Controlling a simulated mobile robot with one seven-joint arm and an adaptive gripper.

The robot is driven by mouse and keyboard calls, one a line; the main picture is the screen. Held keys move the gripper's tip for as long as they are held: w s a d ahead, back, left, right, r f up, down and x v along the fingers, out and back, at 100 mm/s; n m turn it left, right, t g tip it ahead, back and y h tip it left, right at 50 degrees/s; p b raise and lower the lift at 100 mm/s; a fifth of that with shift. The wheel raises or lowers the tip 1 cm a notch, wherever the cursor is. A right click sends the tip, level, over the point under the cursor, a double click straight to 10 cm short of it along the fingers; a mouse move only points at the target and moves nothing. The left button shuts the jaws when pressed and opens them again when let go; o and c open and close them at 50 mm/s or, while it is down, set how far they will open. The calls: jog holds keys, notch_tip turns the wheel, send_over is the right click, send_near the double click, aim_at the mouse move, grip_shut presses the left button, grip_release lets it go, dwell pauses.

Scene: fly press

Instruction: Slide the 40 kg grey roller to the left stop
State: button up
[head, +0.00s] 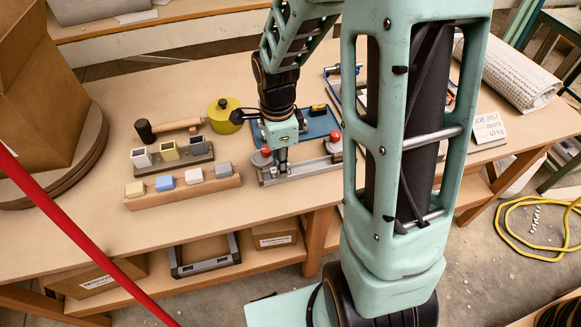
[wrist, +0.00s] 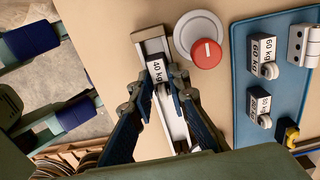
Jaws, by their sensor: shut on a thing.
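The grey roller is a small block labelled "40 kg" with a pale wheel (wrist: 158,72). It sits in a light metal rail (wrist: 178,128) in the wrist view, close to the rail's upper end. My gripper (wrist: 159,90) has its fingers on both sides of the block and is shut on it.
A red button on a grey disc (wrist: 207,53) stands close beside the rail. A blue mat (wrist: 240,90) holds weight-labelled blocks. A wooden rack of blocks (head: 185,194), a hammer (head: 170,129) and a yellow pot (head: 224,115) are left of the rail. Bare tabletop lies in front.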

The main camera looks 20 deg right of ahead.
jog(key=shift+a, duration=0.15)
jog(key=shift+a, duration=0.8)
jog(key=o, duration=0.9)
jog(key=shift+c, duration=1.2)
jog(key=shift+r+p, duration=2.35)
jog(key=shift+r, duration=1.2)
